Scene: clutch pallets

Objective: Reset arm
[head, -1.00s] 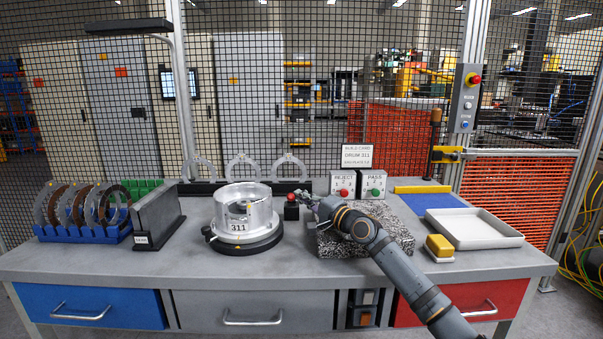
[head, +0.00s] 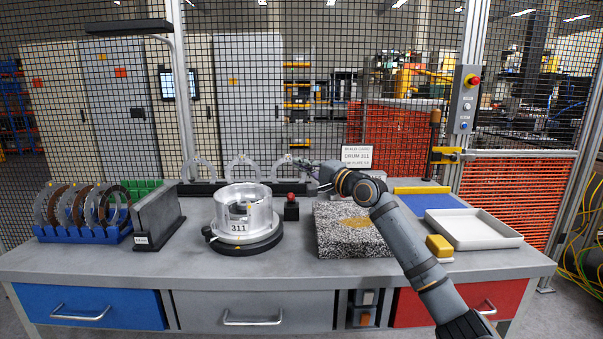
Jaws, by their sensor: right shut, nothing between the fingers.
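My right arm (head: 415,245) comes in from the lower right and reaches over the speckled block (head: 345,240). My right gripper (head: 308,167) points left at the back of the bench, small in the picture. It is shut and holds nothing. It is above and to the right of the small black box with a red button (head: 291,205), apart from it. The silver drum marked 311 (head: 240,212) stands upright on a dark round base to the left. My left gripper is out of view.
A blue rack (head: 85,235) of rings stands left beside a grey upright block (head: 158,220). A white tray (head: 475,230), a yellow block (head: 439,246) and a blue mat (head: 430,202) lie right. A card (head: 357,156) stands behind my wrist. The front bench strip is clear.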

